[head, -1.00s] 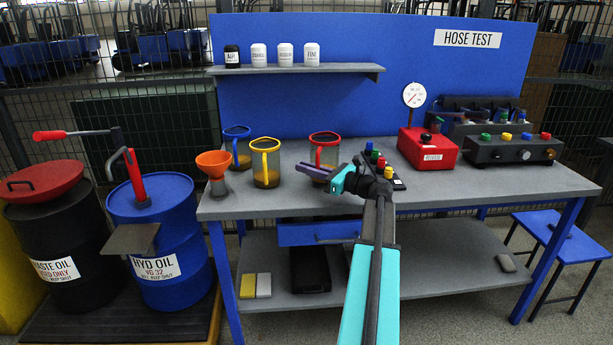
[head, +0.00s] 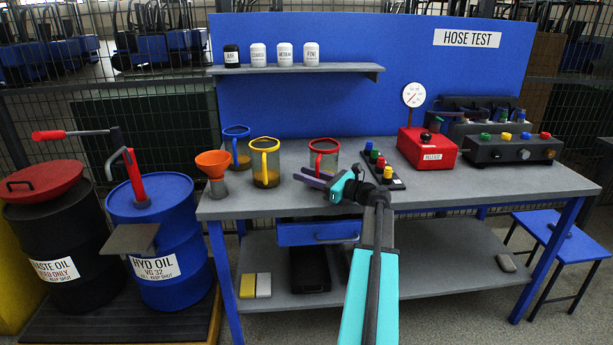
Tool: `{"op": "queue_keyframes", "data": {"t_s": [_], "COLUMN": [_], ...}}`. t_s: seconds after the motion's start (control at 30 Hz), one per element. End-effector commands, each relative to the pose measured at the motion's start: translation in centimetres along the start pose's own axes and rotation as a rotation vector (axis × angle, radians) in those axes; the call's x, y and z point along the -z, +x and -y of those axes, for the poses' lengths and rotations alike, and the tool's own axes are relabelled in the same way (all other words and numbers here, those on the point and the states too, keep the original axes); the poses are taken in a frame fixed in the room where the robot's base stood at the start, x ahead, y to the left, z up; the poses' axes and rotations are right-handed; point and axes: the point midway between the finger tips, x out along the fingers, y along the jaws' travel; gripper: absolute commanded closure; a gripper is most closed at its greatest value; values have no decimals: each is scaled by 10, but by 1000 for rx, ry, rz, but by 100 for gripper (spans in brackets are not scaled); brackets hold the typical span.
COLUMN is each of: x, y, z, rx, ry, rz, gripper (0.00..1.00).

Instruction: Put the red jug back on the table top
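The red jug (head: 331,160), clear-sided with a red rim and red handle, stands upright on the table top (head: 440,191), right of the yellow jug. Its lower part is partly hidden by my gripper. My gripper (head: 309,177), with purple fingers and a teal body, is at the jug's near side, low by the table's front edge. The fingers look parted, with nothing seen between them. Whether a finger still touches the jug cannot be made out.
A yellow jug (head: 265,166), a blue jug (head: 236,149) and an orange funnel (head: 213,164) stand to the left. A button strip (head: 397,183) lies close right of my gripper. A red gauge box (head: 426,150) stands farther right. A shelf (head: 300,70) overhangs the back.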

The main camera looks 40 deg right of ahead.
Motion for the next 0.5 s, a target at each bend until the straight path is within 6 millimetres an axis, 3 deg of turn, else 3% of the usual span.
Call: {"op": "queue_keyframes", "data": {"t_s": [0.23, 0.5], "x": [-2, -2], "y": [-1, -28], "z": [0, 0], "rx": [0, 3], "ry": [0, 0], "rz": [0, 0], "gripper": [71, 71]}}
